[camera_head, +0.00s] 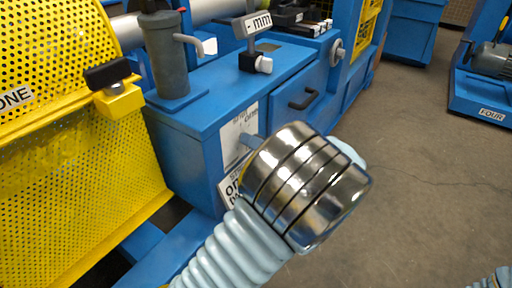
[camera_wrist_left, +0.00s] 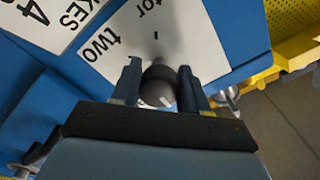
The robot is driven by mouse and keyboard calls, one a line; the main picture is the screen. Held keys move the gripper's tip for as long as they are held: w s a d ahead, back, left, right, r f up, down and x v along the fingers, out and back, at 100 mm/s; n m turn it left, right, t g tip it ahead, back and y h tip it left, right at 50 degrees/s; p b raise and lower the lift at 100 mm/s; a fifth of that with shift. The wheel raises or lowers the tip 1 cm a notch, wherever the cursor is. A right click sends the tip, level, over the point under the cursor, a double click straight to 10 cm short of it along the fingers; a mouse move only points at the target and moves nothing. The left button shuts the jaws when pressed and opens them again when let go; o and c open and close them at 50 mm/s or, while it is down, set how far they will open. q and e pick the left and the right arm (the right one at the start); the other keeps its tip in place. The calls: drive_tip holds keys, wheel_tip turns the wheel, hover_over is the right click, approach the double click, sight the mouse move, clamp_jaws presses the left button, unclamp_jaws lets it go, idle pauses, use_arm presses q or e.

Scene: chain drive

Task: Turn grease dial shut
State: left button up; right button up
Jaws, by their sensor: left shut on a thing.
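The grease dial (camera_wrist_left: 158,86) is a dark round knob with a white mark, on a white label plate (camera_wrist_left: 125,45) reading "two" in the left wrist view. My left gripper (camera_wrist_left: 158,76) is shut on the knob, one finger on each side. In the head view, the plate (camera_head: 232,150) shows on the front of a blue cabinet. My left arm's shiny wrist hides the dial and most of the gripper there. My right gripper is not in view.
A drawer with a black handle (camera_head: 303,98) is beside my wrist. A yellow perforated guard (camera_head: 60,190) stands left.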

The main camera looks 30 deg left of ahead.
use_arm(q)
drive_tip(key=shift+s+f, duration=0.1)
drive_tip(key=shift+f, duration=0.15)
idle(0.3)
drive_tip(key=o, duration=1)
drive_tip(key=shift+r, duration=0.1)
drive_tip(key=shift+d, duration=0.15)
drive_tip(key=s+d+p, duration=0.1)
drive_tip(key=d, duration=1.2)
drive_tip(key=shift+d, duration=0.3)
